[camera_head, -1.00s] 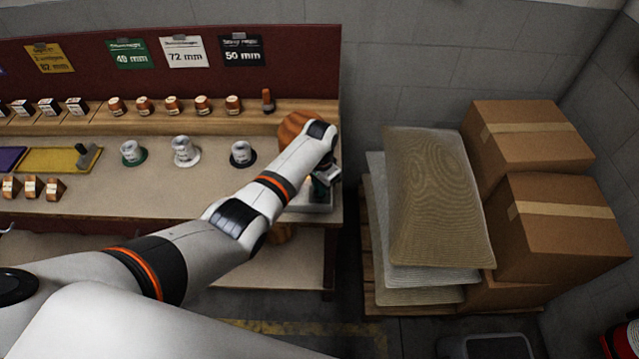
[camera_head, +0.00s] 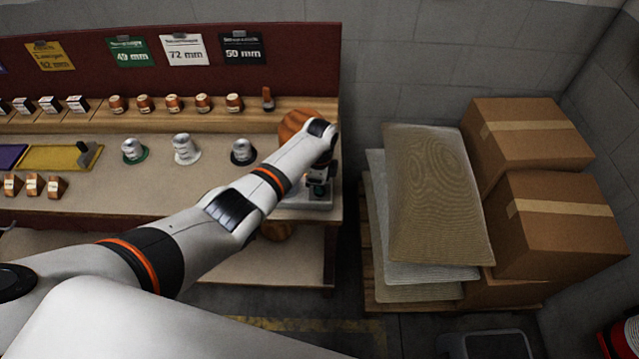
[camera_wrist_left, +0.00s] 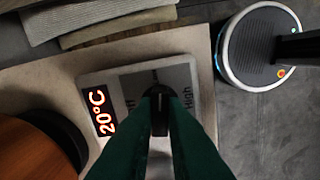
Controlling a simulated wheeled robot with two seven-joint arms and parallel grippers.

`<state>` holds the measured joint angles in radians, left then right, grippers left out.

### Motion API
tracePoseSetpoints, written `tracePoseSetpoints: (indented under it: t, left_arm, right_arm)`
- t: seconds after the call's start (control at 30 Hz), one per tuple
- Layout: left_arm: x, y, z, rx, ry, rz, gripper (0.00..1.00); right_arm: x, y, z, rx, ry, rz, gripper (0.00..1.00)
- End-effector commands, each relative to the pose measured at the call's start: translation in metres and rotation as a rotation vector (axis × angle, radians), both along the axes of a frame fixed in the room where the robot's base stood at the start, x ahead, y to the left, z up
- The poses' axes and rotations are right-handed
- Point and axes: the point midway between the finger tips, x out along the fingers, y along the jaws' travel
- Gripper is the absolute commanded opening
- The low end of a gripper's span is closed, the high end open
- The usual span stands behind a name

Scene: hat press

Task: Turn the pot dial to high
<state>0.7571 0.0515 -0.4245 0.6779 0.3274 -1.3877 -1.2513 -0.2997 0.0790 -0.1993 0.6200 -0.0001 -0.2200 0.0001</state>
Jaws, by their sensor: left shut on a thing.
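The pot dial (camera_wrist_left: 158,101) is a small black knob on a light grey control panel (camera_wrist_left: 120,83) in the left wrist view. "High" is printed to its right, and lettering to its left is partly hidden. A display (camera_wrist_left: 100,111) on the panel reads 20°C. My left gripper (camera_wrist_left: 159,127), with green fingers, is shut on the dial; the fingers cover part of it. In the head view my left gripper (camera_head: 318,189) is at the panel (camera_head: 310,203) on the bench's right end. The orange-brown ribbed pot (camera_head: 297,123) is partly behind my arm. My right gripper is not in view.
The bench (camera_head: 215,205) holds hat-like pieces (camera_head: 186,150) and a yellow tray (camera_head: 50,158). A floor gap separates bench and pallet.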

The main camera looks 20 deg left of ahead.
Motion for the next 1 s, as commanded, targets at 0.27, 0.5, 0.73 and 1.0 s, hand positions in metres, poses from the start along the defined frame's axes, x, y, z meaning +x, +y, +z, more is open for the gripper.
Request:
tracePoseSetpoints:
  t: [0.27, 0.5, 0.73, 1.0]
  left_arm:
    - [0.001, 0.000, 0.001, -0.002, -0.004, -0.264, 0.00]
    - [0.001, -0.001, 0.000, -0.002, -0.005, -0.492, 0.00]
    - [0.001, -0.001, 0.000, -0.001, -0.003, -0.711, 0.00]
    - [0.001, -0.001, -0.001, -0.001, -0.003, -0.966, 0.00]
  right_arm:
    - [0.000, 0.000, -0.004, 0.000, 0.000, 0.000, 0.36]
    - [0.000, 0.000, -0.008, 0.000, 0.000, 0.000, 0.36]
    - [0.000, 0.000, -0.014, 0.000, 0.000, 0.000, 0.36]
    - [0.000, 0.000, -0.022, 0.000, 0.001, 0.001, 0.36]
